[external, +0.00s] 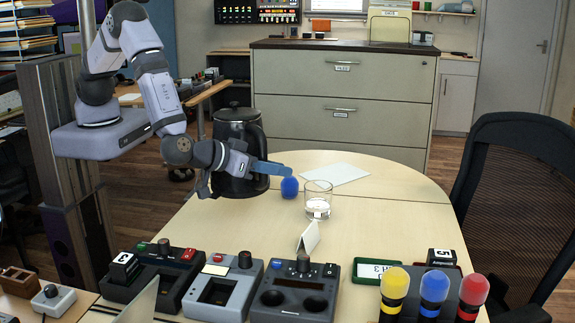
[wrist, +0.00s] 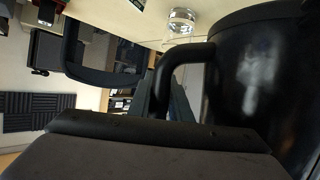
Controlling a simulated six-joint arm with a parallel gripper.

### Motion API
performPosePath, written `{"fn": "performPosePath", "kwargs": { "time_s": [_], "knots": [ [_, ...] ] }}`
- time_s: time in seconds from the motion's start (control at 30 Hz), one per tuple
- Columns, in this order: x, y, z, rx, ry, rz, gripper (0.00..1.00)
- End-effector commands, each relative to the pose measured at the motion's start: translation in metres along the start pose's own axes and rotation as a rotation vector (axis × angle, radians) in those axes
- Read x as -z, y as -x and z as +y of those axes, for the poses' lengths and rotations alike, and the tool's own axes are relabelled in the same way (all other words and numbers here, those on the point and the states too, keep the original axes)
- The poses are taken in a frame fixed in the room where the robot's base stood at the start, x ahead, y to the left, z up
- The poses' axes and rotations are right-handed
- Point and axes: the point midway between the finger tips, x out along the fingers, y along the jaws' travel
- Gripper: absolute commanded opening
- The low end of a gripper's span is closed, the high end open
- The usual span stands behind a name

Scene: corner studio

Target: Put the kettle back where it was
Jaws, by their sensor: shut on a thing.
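The black kettle (external: 240,135) stands upright at the left side of the round-ended table (external: 385,205). I cannot tell whether its base touches the tabletop. My gripper (wrist: 163,98) is shut on the kettle's handle (wrist: 183,52), which curves out from the body. In the external view my wrist lies in front of the kettle and hides part of its middle. The kettle (wrist: 265,85) fills the right side of the wrist view.
A white sheet (external: 335,175) lies behind. Control boxes (external: 222,285) and coloured-topped microphones (external: 433,290) line the front. The right-middle tabletop is clear.

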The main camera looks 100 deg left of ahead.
Motion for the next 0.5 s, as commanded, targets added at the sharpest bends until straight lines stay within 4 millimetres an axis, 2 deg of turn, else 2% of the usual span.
{"fn": "performPosePath", "kwargs": {
  "time_s": [0.07, 0.23, 0.5],
  "knots": [
    [0.003, 0.001, 0.001, 0.001, -0.001, 0.007, 0.00],
    [-0.005, -0.003, 0.001, 0.002, -0.004, 0.006, 0.00],
    [-0.035, -0.015, -0.001, 0.002, -0.005, 0.006, 0.00]
  ]
}}
